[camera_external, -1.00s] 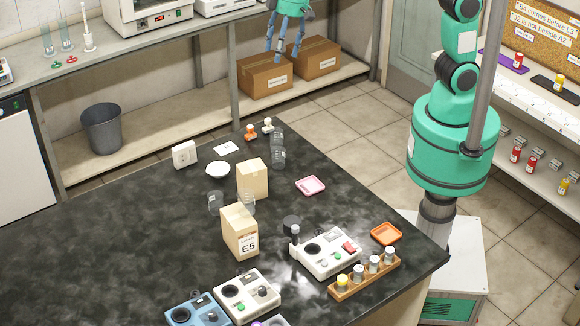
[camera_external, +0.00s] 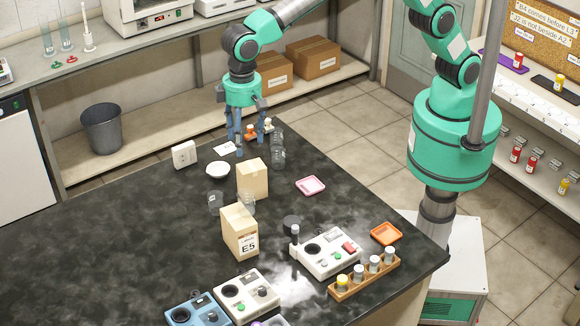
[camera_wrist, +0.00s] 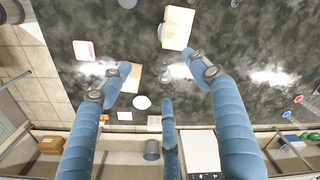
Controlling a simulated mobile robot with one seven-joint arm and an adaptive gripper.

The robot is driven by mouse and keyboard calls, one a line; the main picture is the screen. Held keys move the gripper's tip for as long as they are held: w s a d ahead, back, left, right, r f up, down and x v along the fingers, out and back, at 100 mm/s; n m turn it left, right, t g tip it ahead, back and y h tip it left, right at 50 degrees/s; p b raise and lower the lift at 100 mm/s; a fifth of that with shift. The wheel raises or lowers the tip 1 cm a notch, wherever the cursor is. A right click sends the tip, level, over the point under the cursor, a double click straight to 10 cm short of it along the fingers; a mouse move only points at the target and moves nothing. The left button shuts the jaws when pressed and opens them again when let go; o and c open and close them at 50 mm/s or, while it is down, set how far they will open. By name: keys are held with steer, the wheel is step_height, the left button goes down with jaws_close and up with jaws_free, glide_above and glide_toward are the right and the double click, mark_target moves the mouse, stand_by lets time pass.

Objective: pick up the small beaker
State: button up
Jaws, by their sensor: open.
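Several clear glass vessels stand on the dark bench. One glass vessel (camera_external: 278,158) is near the far right edge, with another (camera_external: 276,137) just behind it. Two more stand further forward: one glass (camera_external: 215,202) left of the cartons and one (camera_external: 247,204) between them. I cannot tell which is the small beaker. My gripper (camera_external: 244,143) points down over the far end of the bench, left of the rear glasses, with its blue fingers apart and empty. In the wrist view my gripper (camera_wrist: 160,82) is spread, with nothing held between the fingers.
A plain carton (camera_external: 252,180) and an E5 carton (camera_external: 239,232) stand mid-bench. A white dish (camera_external: 218,169), a white box (camera_external: 184,154) and an orange-topped item (camera_external: 250,132) are near my fingers. A pink tray (camera_external: 310,186) lies right. The bench's left part is clear.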

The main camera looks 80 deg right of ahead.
steer(key=a+f, duration=0.2)
steer(key=a, duration=0.1)
steer(key=a+f, duration=0.1)
steer(key=shift+s+a, duration=0.15)
steer(key=shift+s, duration=0.15)
steer(key=shift+f, duration=0.15)
glide_above(246, 194)
steer(key=a, duration=0.2)
step_height(246, 194, down, 8)
steer(key=shift+s+a+f, duration=0.15)
steer(key=shift+s+f, duration=0.05)
steer(key=shift+f, duration=2.6)
steer(key=shift+c, duration=0.2)
steer(key=c, duration=1.3)
